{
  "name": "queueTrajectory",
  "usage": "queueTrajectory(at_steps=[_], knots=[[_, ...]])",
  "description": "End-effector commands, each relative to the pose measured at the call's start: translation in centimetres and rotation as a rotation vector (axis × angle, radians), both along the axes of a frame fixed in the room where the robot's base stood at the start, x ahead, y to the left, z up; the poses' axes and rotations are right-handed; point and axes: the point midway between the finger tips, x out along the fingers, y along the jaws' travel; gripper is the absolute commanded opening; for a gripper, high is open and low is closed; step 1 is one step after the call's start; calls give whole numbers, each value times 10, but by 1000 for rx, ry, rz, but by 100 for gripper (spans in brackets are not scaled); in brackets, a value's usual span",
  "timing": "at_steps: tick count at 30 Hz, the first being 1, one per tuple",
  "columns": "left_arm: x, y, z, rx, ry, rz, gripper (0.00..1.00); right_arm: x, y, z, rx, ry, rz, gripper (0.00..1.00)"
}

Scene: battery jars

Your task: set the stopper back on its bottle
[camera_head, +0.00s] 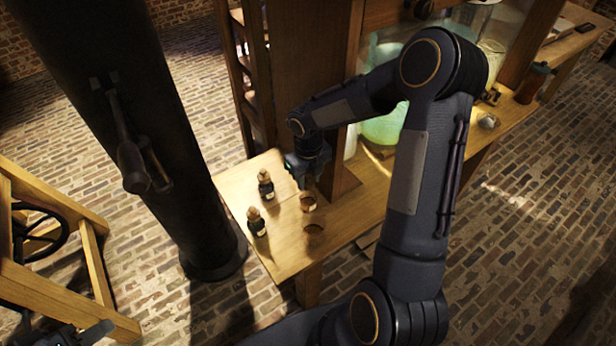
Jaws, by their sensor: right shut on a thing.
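My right gripper (303,182) reaches down over the wooden bench top (278,251). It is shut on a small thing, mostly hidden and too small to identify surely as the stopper. Just below its tips is a small reddish, pale-edged thing (308,203) at a round spot in the bench; I cannot tell whether it is an open bottle. Two small dark bottles with tan tops, one farther back (265,188) and one nearer (257,226), stand upright to the left. Part of my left gripper (88,335) shows at the bottom left, away from the bench; its opening is unclear.
A thick black column (140,130) rises left of the bench. A wooden frame with a wheel (38,232) stands at the far left. Large greenish glass jars (385,128) stand behind my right arm.

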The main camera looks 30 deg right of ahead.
Motion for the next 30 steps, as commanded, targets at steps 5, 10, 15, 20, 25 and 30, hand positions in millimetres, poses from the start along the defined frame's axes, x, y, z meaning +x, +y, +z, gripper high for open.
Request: queueTrajectory(at_steps=[5, 10, 15, 20, 25, 30], knots=[[0, 0, 3, 0, 0, 0, 36, 0, 0, 2, 0, 0, 0, 13], [0, 0, 8, 0, 0, 0, 36, 0, 0, 8, 0, 0, 0, 13], [0, 0, 13, 0, 0, 0, 36, 0, 0, 13, 0, 0, 0, 13], [0, 0, 17, 0, 0, 0, 36, 0, 0, 17, 0, 0, 0, 12], [0, 0, 16, 0, 0, 0, 36, 0, 0, 16, 0, 0, 0, 12], [0, 0, 16, 0, 0, 0, 36, 0, 0, 16, 0, 0, 0, 12]])
